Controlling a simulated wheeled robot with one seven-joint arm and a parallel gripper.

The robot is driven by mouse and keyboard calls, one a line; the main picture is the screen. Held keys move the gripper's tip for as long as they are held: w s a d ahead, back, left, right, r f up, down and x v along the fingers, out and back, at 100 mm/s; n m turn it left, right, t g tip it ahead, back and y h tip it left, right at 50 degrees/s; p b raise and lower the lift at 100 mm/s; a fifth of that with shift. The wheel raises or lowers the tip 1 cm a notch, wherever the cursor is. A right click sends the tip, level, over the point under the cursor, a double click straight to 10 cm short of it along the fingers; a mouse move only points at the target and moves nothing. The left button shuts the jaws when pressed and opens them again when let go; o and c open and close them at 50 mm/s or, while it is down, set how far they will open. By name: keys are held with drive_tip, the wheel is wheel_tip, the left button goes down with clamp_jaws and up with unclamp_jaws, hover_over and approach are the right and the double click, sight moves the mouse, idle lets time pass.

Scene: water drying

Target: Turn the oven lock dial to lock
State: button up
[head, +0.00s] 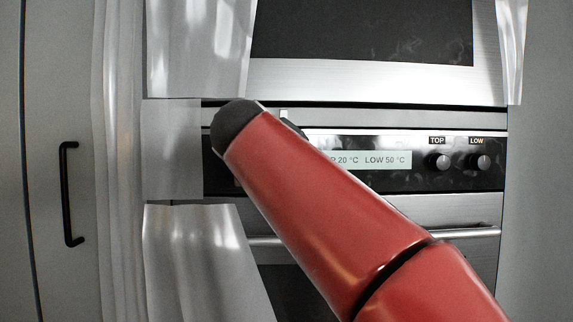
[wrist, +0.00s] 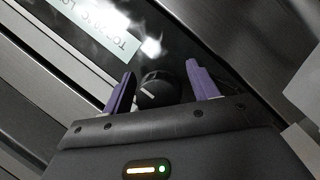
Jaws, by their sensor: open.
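The lock dial (wrist: 158,90) is a round black knob with a white mark in the wrist view, set on the dark oven panel. My gripper (wrist: 160,76) is open, with one purple finger on each side of the dial. Whether the fingers touch it I cannot tell; a small gap seems to show on the right side. The white mark is slanted. In the head view the oven control panel (head: 325,143) is partly covered by my red arm, which hides the dial and my gripper.
The display (head: 390,160) reads LOW 50 °C; part of it also shows in the wrist view (wrist: 95,30). The TOP knob (head: 438,160) and LOW knob (head: 481,162) are to its right. An oven handle (head: 470,233) runs below the panel. A cabinet handle (head: 66,195) stands at left.

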drive_tip(key=v, duration=0.7)
drive_tip(key=shift+s, duration=0.35)
drive_tip(key=shift+a, duration=0.1)
drive_tip(key=s+d+f+m+g+y, duration=0.1)
drive_tip(key=s+d+f, duration=0.3)
drive_tip(key=f, duration=0.6)
drive_tip(key=s+d+f+m+g+y, duration=0.1)
drive_tip(key=s+d+f+g, duration=0.2)
drive_tip(key=f, duration=0.8)
drive_tip(key=s+d+f+m+g+y, duration=0.1)
drive_tip(key=s+d+f+g, duration=0.2)
drive_tip(key=f, duration=0.8)
drive_tip(key=s+d, duration=0.2)
drive_tip(key=s, duration=0.1)
drive_tip(key=shift+s+d+m, duration=0.2)
drive_tip(key=shift+s+m, duration=0.1)
drive_tip(key=shift+m, duration=0.1)
drive_tip(key=s+f+m, duration=0.1)
drive_tip(key=s+f, duration=0.1)
drive_tip(key=f, duration=0.1)
drive_tip(key=s+f+m+g+y, duration=0.1)
drive_tip(key=s+f, duration=0.1)
drive_tip(key=f, duration=0.2)
drive_tip(key=s+f+y, duration=0.1)
drive_tip(key=s+f, duration=0.2)
drive_tip(key=f, duration=0.1)
drive_tip(key=shift+d+f+m+g, duration=0.1)
drive_tip(key=shift+d+m+g, duration=0.05)
drive_tip(key=shift+m+g, duration=0.2)
drive_tip(key=shift+c, duration=0.3)
